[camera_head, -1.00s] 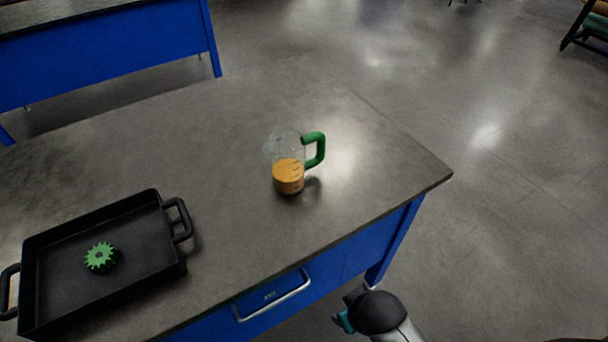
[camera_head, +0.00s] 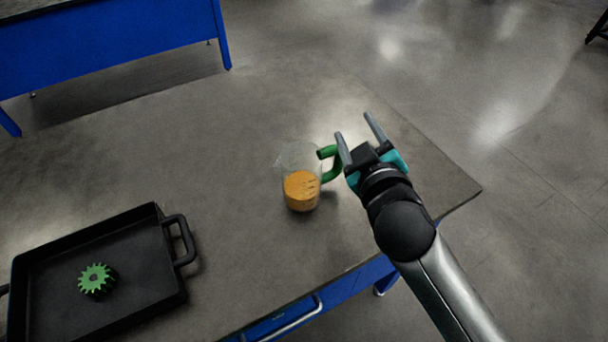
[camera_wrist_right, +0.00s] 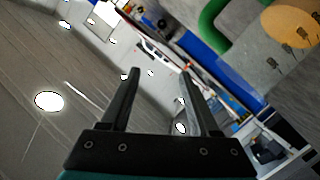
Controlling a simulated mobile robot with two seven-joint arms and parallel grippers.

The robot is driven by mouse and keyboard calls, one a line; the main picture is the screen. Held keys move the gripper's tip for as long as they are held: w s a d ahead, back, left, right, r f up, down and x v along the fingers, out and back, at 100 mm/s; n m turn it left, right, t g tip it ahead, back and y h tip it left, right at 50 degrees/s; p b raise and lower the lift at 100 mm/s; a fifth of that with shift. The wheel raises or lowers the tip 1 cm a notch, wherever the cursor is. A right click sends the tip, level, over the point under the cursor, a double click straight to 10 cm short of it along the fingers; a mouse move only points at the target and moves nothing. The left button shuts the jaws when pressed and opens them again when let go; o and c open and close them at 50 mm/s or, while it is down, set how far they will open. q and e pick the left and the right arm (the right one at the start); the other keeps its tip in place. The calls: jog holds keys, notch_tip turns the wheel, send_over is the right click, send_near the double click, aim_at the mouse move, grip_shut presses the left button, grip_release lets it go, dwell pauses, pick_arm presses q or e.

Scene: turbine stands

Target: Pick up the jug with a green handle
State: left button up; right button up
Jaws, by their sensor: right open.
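The jug (camera_head: 301,187) is clear, with orange liquid in its lower part and a green handle (camera_head: 333,168) on its right side. It stands upright on the grey-topped table. My right gripper (camera_head: 356,130) is open and empty, just right of the handle and apparently above table height. Its near finger overlaps the handle in the head view; I cannot tell whether they touch. In the right wrist view, nothing is between the fingers (camera_wrist_right: 158,100). The green handle (camera_wrist_right: 212,26) and orange liquid (camera_wrist_right: 290,24) show at the upper right. My left gripper is not in view.
A black tray (camera_head: 172,296) with raised walls and side handles holds a green gear (camera_head: 95,279) at the table's left. The tabletop (camera_head: 222,140) around the jug is clear. A second blue table (camera_head: 120,50) stands at the upper left.

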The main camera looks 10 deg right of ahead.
jog(key=w+a+r+n+t+y, duration=0.2)
jog(key=a+r+n+t+y, duration=0.3)
jog(key=r, duration=0.5)
jog(key=s+a+r+n+g+y, duration=0.3)
jog(key=a+n+g+y, duration=0.35)
jog(key=n, duration=0.55)
jog(key=s+a+r+n+g+y, duration=0.3)
jog(key=a+n+g+y, duration=0.4)
jog(key=n, duration=0.5)
jog(key=n+g+h, duration=0.4)
jog(key=n+h, duration=0.2)
jog(key=h, duration=1)
send_near(339, 160)
jog(key=shift+t, duration=0.25)
jog(key=x, duration=0.7)
jog(key=b+x, duration=0.1)
jog(key=x, duration=0.3)
jog(key=shift+w+d+f, duration=0.15)
jog(key=shift+d, duration=0.1)
